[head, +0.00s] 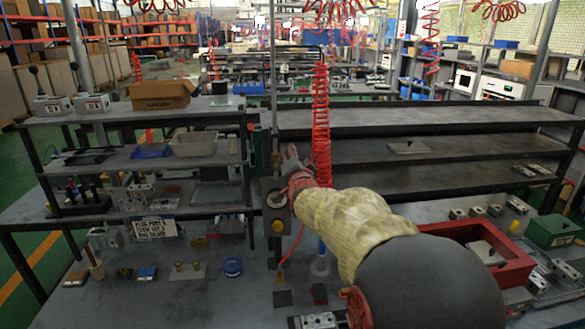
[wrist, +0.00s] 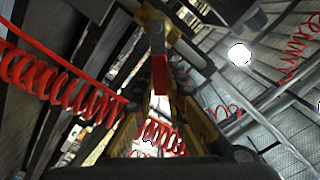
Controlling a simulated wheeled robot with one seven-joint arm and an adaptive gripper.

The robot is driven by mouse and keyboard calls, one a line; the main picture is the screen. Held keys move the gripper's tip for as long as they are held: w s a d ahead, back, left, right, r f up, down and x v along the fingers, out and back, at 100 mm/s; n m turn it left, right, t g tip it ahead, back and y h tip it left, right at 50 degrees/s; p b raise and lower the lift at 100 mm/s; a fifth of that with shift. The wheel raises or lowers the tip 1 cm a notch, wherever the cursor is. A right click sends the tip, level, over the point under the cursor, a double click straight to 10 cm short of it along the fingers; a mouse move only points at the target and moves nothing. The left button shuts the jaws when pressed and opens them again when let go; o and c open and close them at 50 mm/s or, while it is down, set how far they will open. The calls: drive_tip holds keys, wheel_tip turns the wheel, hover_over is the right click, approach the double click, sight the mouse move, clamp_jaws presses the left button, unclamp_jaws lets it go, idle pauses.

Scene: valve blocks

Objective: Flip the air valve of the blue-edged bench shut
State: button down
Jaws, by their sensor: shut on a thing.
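My arm reaches forward from the lower right in the head view. My gripper (head: 292,157) is at its far end, beside a dark upright post at the middle of the bench. In the wrist view my gripper (wrist: 160,78) is shut around a small red piece (wrist: 161,68), which looks like the air valve's handle. The valve body is mostly hidden by the gripper and arm. A round gauge (head: 277,199) and a yellow knob (head: 277,227) sit on the post just below the gripper. I cannot make out a blue edge on this bench.
A red coiled hose (head: 321,120) hangs right beside the gripper. Shelves with a cardboard box (head: 161,94), lever boxes (head: 53,106) and a grey bin (head: 194,144) stand left. A red tray (head: 515,262) lies right.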

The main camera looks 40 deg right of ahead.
drive_tip(key=f+m+b, duration=0.1)
drive_tip(key=m+b, duration=0.1)
drive_tip(key=b, duration=0.1)
drive_tip(key=d+f+m+b, duration=0.1)
drive_tip(key=f+m+b, duration=0.1)
drive_tip(key=m+b, duration=0.1)
drive_tip(key=f+m+b, duration=0.1)
drive_tip(key=m+b, duration=0.2)
drive_tip(key=shift+s+d+f, duration=0.15)
drive_tip(key=shift+s, duration=0.25)
drive_tip(key=shift+m, duration=0.3)
drive_tip(key=c, duration=1.9)
unclamp_jaws()
drive_tip(key=shift+o, duration=0.5)
drive_tip(key=v, duration=1.2)
